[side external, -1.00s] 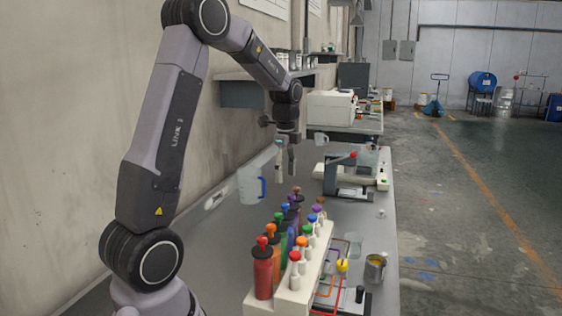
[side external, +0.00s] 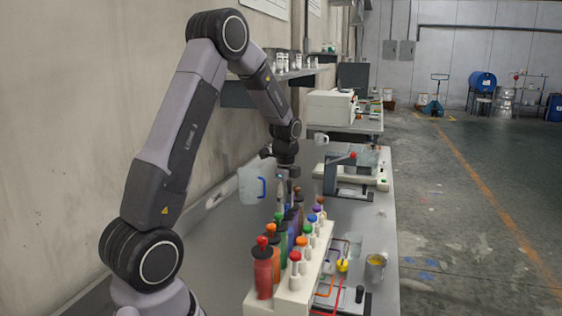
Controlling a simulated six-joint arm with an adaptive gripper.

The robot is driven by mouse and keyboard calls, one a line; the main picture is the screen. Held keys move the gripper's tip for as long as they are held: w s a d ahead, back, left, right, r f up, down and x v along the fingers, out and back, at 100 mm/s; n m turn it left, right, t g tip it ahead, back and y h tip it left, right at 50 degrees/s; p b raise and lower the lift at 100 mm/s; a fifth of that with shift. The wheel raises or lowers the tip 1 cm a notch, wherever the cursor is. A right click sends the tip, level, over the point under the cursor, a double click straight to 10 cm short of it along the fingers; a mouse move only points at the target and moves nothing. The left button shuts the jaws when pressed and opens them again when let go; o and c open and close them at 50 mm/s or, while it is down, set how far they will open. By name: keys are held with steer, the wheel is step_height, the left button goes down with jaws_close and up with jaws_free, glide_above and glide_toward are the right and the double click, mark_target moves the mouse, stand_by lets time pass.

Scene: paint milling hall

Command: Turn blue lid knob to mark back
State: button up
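A pale rack (side external: 304,270) on the bench holds a row of large coloured bottles and a front row of small bottles with coloured knobs. A blue knob (side external: 312,218) shows in the front row, between a green and a purple one. My gripper (side external: 288,197) points down over the far part of the large-bottle row. Its fingers are close above or around the bottle tops there, and the large bottle's blue knob is not clearly visible behind them. Contact cannot be told, nor can the finger gap. No mark is legible at this size.
A clear jug with a blue handle (side external: 252,184) stands left of my gripper. A metal cup (side external: 376,266) and a panel of coloured tubes (side external: 330,280) lie right of the rack. A grey stand device (side external: 340,175) is farther back. The bench's right edge is open.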

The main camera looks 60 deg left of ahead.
jaws_close()
steer(key=shift+n, duration=0.4)
